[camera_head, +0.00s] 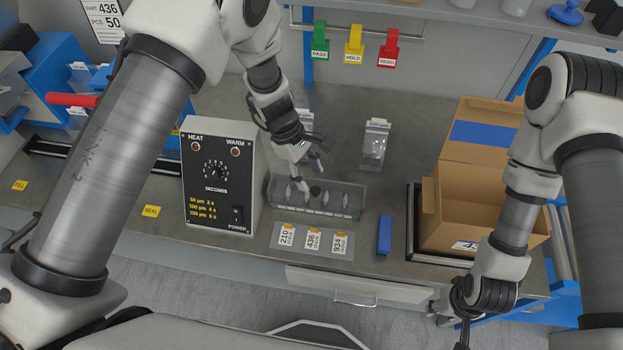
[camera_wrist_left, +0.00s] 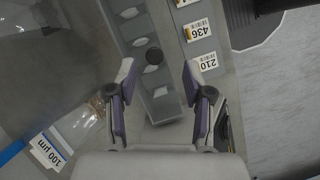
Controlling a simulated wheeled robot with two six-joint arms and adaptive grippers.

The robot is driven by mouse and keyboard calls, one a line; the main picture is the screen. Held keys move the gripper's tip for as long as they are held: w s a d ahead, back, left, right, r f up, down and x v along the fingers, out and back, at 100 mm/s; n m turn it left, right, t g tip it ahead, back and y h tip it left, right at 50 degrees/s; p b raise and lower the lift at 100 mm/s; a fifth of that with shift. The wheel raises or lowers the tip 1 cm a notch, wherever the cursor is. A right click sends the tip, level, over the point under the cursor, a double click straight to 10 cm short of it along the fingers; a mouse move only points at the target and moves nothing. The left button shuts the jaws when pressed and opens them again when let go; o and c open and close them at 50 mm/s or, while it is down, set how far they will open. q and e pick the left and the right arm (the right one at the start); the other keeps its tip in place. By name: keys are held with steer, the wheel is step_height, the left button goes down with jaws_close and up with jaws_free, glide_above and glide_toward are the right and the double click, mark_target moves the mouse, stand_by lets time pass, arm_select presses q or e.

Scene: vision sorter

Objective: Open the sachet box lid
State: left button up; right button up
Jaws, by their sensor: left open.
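The sachet box (camera_head: 345,196) is a long, low, see-through grey box with several pale sachets inside, behind the number cards.
A heat sealer (camera_head: 218,180) stands close left of the box. Number cards (camera_head: 311,241) lie in front, and a blue block (camera_head: 384,235) is to the right. An open cardboard carton (camera_head: 470,205) stands further right. A clear bag holder (camera_head: 374,145) is behind.

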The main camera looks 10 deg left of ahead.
mark_target(315, 190)
arm_select(q)
steer(key=f, duration=0.3)
steer(key=f+p, duration=0.1)
steer(key=f, duration=0.1)
steer(key=shift+w+f, duration=0.2)
steer(key=shift+w, duration=0.2)
steer(key=shift+w+d+f, duration=0.1)
steer(key=shift+d+f, duration=0.15)
steer(key=shift+f, duration=0.05)
steer(key=shift+s+d+r, duration=0.15)
steer(key=shift+s+d, duration=0.2)
steer(key=shift+s, duration=0.1)
steer(key=shift+c, duration=1)
steer(key=c, duration=0.5)
jaws_close()
arm_select(e)
steer(key=shift+w+a+r, duration=0.35)
steer(key=shift+w+r, duration=0.2)
steer(key=shift+w, duration=0.05)
